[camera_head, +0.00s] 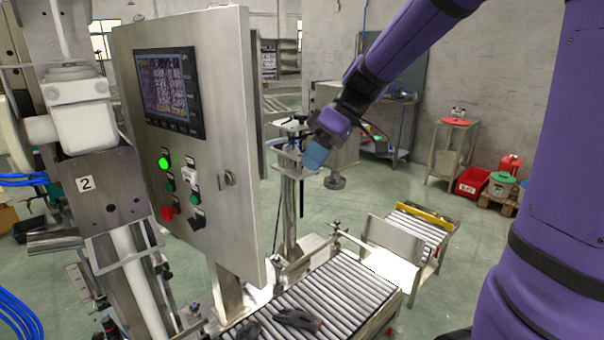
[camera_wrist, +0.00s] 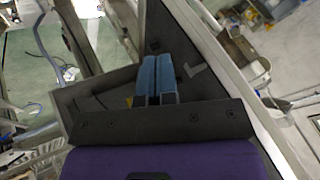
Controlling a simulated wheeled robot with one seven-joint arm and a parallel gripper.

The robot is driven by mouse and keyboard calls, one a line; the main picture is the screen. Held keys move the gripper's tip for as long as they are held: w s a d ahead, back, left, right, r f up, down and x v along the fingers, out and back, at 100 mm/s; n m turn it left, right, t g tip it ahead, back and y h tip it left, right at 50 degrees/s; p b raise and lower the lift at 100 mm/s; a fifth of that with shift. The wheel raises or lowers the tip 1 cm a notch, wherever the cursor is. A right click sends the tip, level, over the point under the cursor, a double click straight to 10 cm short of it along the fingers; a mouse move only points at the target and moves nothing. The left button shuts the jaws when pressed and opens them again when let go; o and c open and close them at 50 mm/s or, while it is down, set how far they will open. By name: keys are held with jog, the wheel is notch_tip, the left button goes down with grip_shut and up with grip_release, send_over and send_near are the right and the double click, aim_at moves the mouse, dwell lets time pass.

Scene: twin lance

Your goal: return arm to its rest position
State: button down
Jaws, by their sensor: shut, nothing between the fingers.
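My purple arm (camera_head: 410,40) reaches in from the upper right in the head view. My gripper (camera_head: 315,157) is at its end, blue-tipped and pointing down and left. It is in the air to the right of the control panel (camera_head: 190,130), apart from it in the picture. In the wrist view my gripper (camera_wrist: 157,75) shows two blue fingers side by side, shut with nothing between them.
The panel has a screen (camera_head: 168,90) and a lit green button (camera_head: 163,162). A roller conveyor (camera_head: 330,295) with dark gloves (camera_head: 297,319) lies below my gripper. Open floor lies between.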

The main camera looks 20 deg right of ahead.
jog(key=s+d+r+m+t+h, duration=0.1)
jog(key=s+d+m+t+h, duration=0.1)
jog(key=s, duration=0.7)
jog(key=s+d+r+m+t+h, duration=0.1)
jog(key=s+m+h, duration=0.4)
jog(key=s, duration=0.5)
jog(key=shift+d+r+m+t, duration=0.45)
jog(key=shift+m+t, duration=0.35)
jog(key=shift+t, duration=0.3)
jog(key=shift+a+r, duration=0.1)
